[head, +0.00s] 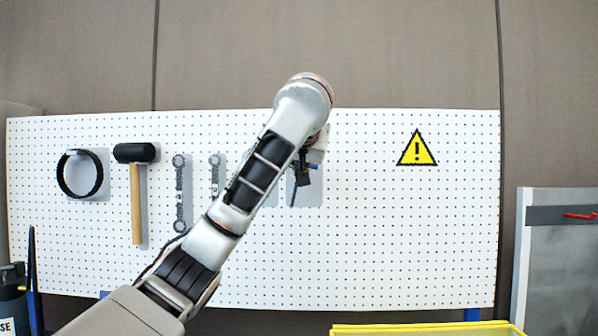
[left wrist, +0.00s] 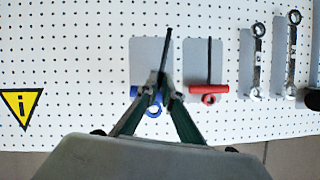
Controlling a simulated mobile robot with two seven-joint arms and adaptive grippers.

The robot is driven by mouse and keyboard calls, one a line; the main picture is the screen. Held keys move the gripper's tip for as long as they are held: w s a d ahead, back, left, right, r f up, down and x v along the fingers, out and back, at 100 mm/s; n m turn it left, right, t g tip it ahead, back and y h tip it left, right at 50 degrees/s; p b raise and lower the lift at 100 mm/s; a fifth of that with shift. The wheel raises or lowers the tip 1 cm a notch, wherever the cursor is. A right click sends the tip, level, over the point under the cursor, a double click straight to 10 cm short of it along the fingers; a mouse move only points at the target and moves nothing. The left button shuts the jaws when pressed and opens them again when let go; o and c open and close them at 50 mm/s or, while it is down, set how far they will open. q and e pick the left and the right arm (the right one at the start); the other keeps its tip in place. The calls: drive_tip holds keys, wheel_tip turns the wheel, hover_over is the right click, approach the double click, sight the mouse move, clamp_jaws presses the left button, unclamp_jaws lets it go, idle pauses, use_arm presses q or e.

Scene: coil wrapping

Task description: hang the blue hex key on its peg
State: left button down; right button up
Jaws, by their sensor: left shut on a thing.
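The blue hex key (left wrist: 153,111) is held between the fingertips of my left gripper (left wrist: 152,92) in the left wrist view. Its dark shaft (left wrist: 165,52) points up in that view, slightly tilted, in front of a grey panel (left wrist: 145,60) on the pegboard. In the head view my left gripper (head: 305,168) is in front of the same grey panel (head: 313,196), with a bit of the key's blue handle (head: 313,166) showing. The peg is hidden behind the gripper and key; I cannot tell whether they touch. My right gripper is not in view.
A red hex key (left wrist: 205,88) hangs beside the blue one's panel in the left wrist view. Wrenches (head: 180,195), a mallet (head: 136,190) and a black coil (head: 63,175) hang farther left on the pegboard (head: 400,230). A yellow bin edge (head: 430,329) is low in front.

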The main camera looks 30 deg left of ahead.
use_arm(q)
drive_tip(key=shift+w+a+p, duration=0.55)
drive_tip(key=shift+w+a, duration=0.2)
drive_tip(key=shift+w, duration=0.3)
drive_tip(key=shift+w+a+f+p, duration=0.1)
drive_tip(key=shift+w+a+p, duration=0.2)
drive_tip(key=shift+w, duration=0.2)
drive_tip(key=shift+w+a+f+p, duration=0.1)
drive_tip(key=shift+w+a+p, duration=0.05)
drive_tip(key=shift+w+p, duration=0.3)
drive_tip(key=c, duration=2.2)
unclamp_jaws()
drive_tip(key=shift+o, duration=0.2)
drive_tip(key=shift+r, duration=0.1)
